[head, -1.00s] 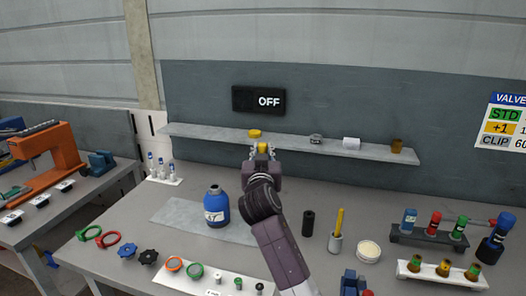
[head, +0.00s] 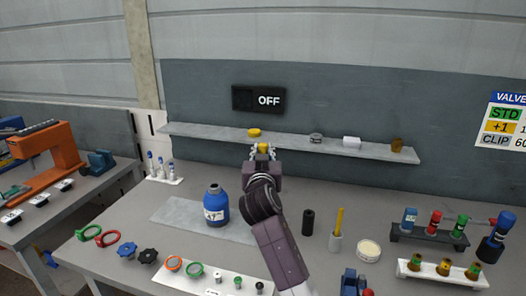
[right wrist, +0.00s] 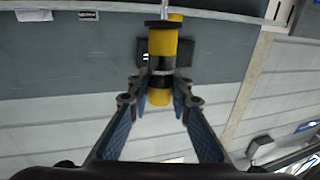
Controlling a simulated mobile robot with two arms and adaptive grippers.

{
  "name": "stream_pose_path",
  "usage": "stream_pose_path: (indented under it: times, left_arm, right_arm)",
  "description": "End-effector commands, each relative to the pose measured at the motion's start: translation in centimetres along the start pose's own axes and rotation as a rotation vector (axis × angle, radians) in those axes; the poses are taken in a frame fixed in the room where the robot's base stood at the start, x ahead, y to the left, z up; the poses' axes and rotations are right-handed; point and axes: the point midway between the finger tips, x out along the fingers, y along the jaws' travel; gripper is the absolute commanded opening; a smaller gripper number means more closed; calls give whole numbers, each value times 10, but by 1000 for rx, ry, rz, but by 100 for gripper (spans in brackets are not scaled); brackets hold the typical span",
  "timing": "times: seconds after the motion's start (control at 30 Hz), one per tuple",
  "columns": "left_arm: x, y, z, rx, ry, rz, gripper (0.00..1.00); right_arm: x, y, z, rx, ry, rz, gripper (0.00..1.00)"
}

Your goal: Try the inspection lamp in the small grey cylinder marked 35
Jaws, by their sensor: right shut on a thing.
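My right gripper (head: 263,152) is raised in front of the wall shelf, over the back of the bench. It is shut on a yellow-and-black cylindrical tool, which shows between the fingers in the right wrist view (right wrist: 161,68). This looks like the inspection lamp. In the head view only a small yellow part of it shows. I cannot make out a small grey cylinder marked 35. My left gripper is not in view.
The shelf (head: 205,135) bears a yellow cap (head: 254,132), a grey ring (head: 316,138), a white block (head: 351,142) and a brown piece (head: 397,145). A dark sign (head: 258,99) reads OFF. A black cylinder (head: 308,222) and a holder (head: 335,242) stand right of my arm.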

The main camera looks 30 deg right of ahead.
Motion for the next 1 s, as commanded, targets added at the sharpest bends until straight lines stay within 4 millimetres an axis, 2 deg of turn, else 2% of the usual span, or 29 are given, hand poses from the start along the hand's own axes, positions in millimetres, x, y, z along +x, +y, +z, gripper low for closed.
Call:
stream_pose_path:
  times: [1.0]
  left_arm:
    - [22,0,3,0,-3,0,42]
  right_arm:
    - [0,0,26,0,1,0,0]
